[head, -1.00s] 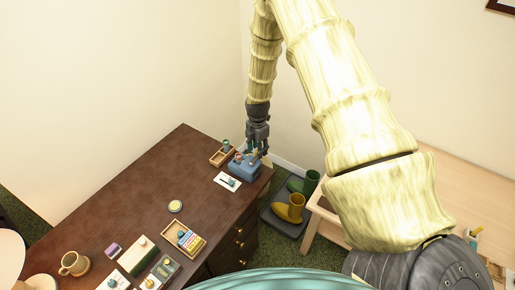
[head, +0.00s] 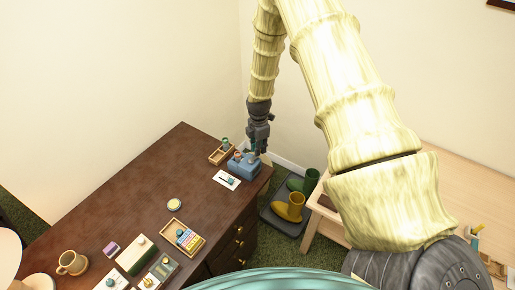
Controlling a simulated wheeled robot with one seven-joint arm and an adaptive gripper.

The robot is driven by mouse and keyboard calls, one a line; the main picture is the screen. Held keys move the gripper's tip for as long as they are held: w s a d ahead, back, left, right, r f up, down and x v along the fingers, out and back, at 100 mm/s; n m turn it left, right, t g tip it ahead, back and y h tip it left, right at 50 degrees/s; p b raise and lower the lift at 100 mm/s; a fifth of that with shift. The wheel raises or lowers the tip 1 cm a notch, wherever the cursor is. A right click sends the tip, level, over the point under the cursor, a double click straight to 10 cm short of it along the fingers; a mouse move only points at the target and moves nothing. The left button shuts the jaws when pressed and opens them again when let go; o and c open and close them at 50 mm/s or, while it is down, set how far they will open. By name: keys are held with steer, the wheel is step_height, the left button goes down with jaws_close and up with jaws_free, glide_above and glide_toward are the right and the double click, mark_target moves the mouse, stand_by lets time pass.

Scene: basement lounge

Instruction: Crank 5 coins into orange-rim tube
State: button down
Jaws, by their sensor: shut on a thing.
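A blue box (head: 243,168), the coin device, stands at the far right corner of the dark desk. Small round parts (head: 238,156) show on its top; I cannot make out an orange rim or any coins. My gripper (head: 258,151) points down at the right end of the box. It is shut on a small part there, apparently the crank, which the fingers mostly hide. A wooden tray (head: 212,157) with a small green-topped tube (head: 225,143) stands just behind the box. A white card (head: 227,180) with a dark drawing lies in front of it.
The dark desk (head: 140,185) is bare in its middle. Boots (head: 290,207) stand on the floor to the right, beside a light wooden table (head: 455,195).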

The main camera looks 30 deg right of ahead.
steer(key=m, duration=0.2)
steer(key=s+m+b, duration=0.1)
steer(key=shift+s+f+m, duration=0.1)
steer(key=shift+s+m, duration=0.05)
steer(key=shift+m, duration=0.25)
steer(key=s+a+m+b, duration=0.1)
steer(key=a+m, duration=0.1)
steer(key=m, duration=0.5)
steer(key=s+a+m, duration=0.1)
steer(key=a+m, duration=0.1)
steer(key=m, duration=0.6)
steer(key=s+a+m+b, duration=0.1)
steer(key=a+m, duration=0.2)
steer(key=m, duration=0.5)
steer(key=shift+b, duration=0.35)
steer(key=shift+w+a+m, duration=0.15)
steer(key=shift+w+m, duration=0.05)
steer(key=shift+m, duration=0.6)
steer(key=shift+w+a+m, duration=0.2)
steer(key=shift+w+m, duration=0.05)
steer(key=shift+m, duration=0.55)
steer(key=shift+w+a+m, duration=0.15)
steer(key=shift+w+m, duration=0.05)
steer(key=shift+m, duration=0.6)
steer(key=c, duration=1.3)
jaws_free()
steer(key=shift+c, duration=0.2)
